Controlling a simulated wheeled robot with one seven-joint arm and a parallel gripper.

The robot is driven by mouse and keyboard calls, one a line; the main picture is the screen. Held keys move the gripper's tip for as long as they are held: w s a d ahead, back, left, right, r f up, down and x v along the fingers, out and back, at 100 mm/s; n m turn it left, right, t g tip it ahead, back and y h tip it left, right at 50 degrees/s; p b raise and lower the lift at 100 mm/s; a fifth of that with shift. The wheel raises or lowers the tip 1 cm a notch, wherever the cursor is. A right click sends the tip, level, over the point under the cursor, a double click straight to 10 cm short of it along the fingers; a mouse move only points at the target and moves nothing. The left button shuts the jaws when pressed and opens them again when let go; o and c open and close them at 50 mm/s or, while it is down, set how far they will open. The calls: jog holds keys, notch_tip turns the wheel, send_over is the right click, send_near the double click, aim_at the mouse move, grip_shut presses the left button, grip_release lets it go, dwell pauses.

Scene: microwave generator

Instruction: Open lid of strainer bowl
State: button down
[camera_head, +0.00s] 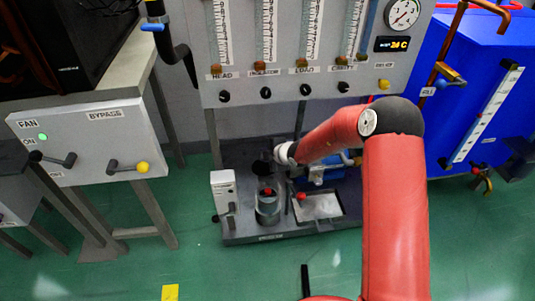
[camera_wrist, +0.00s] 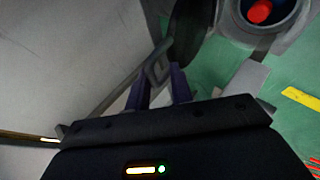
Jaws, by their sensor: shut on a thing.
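The strainer bowl (camera_head: 267,208) is a grey cylinder on the dark low platform, with a red piece inside. In the wrist view the bowl (camera_wrist: 284,36) shows at the top right, its round mouth uncovered and the red piece visible. The lid (camera_wrist: 189,38) is a dark disc standing tilted up beside the bowl's mouth. My gripper (camera_wrist: 160,82) has its two fingers around the grey loop handle (camera_wrist: 156,68) on the lid's back, shut on it. In the head view my gripper is dark and small behind the bowl, and its fingers are hard to make out.
A white box with a lever (camera_head: 224,190) stands left of the bowl. A square tray (camera_head: 321,207) lies to its right. The gauge panel (camera_head: 300,85) rises behind. Green floor (camera_head: 230,270) in front is mostly clear.

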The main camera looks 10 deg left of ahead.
jog(key=shift+s+f, duration=0.1)
jog(key=shift+f, duration=0.1)
jog(key=c, duration=1.5)
grip_release()
jog(key=shift+v, duration=3.9)
jog(key=shift+r, duration=0.1)
